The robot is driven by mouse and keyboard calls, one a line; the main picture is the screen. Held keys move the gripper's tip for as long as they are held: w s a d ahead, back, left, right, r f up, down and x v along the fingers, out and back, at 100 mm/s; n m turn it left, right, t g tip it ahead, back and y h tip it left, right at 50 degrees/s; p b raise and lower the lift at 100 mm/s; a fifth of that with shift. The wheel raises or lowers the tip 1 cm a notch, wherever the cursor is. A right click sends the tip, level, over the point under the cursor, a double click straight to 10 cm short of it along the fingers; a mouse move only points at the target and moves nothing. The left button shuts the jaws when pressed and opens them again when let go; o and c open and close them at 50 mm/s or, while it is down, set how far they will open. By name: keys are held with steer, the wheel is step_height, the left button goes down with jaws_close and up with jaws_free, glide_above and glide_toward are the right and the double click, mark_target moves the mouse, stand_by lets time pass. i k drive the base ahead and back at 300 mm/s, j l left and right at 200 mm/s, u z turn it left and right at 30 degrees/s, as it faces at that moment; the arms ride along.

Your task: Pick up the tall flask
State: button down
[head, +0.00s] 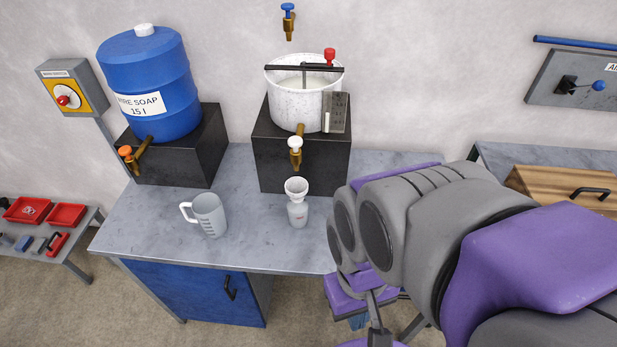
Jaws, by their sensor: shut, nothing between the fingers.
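A small white flask (297,212) with a wide funnel-like top stands upright on the grey workbench (260,247), in front of the right-hand black stand. It has a small mark on its front. My gripper (373,308) shows partly at the lower middle right, below the bulk of my arm and in front of the bench's front edge. It is shut and empty, apart from the flask and to its lower right. Its fingertips are hard to make out.
A grey measuring jug (209,215) stands left of the flask. A blue soap barrel (150,75) and a speckled white pot (295,108) with taps sit on black stands behind. A blue tap (288,20) is on the wall. Bench right of the flask is partly hidden by my arm.

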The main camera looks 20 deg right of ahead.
mark_target(298, 213)
steer(key=z, duration=0.4)
steer(key=j+z, duration=0.25)
steer(key=z, duration=0.25)
steer(key=k+j+z, duration=0.15)
steer(key=z, duration=0.3)
steer(key=k+j+z, duration=0.15)
steer(key=j+z, duration=0.15)
steer(key=z, duration=0.2)
steer(key=k+j, duration=0.15)
steer(key=j, duration=0.2)
steer(key=k+j, duration=0.15)
steer(key=j, duration=0.6)
